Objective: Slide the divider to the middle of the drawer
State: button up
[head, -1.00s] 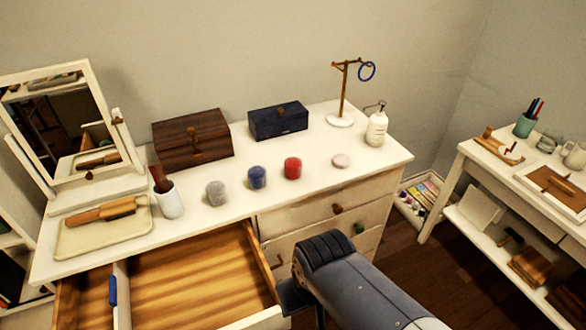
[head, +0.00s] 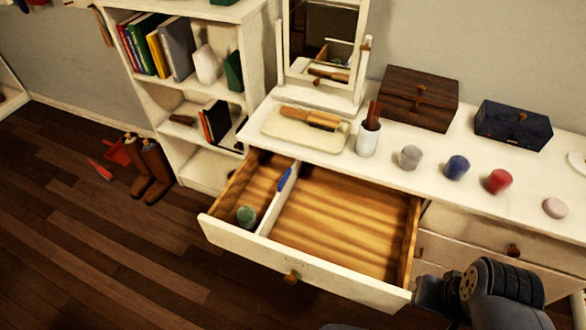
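The white divider (head: 268,211) stands upright in the open drawer (head: 296,266), left of its middle, and runs from front to back. A blue piece (head: 285,180) is on the divider near its back end. The wide compartment on the right looks empty. A green round item (head: 246,215) lies in the narrow left compartment near the front. My dark arm is at the lower right, outside the drawer by its front right corner. My gripper's fingertips cannot be made out there, and nothing of mine touches the divider.
The dresser top (head: 392,178) holds a tray with a brush (head: 310,119), a white cup (head: 368,138), small round jars and two boxes. A mirror (head: 322,45) stands at the back. A bookshelf (head: 203,150) is left of the dresser. Wooden floor (head: 110,250) lies clear at the front left.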

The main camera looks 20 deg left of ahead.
aim_at(287, 184)
jog(key=j+u, duration=0.4)
jog(key=i+j+u, duration=0.15)
jog(key=j+u, duration=0.2)
jog(key=i+j+u, duration=0.15)
jog(key=j+u, duration=0.25)
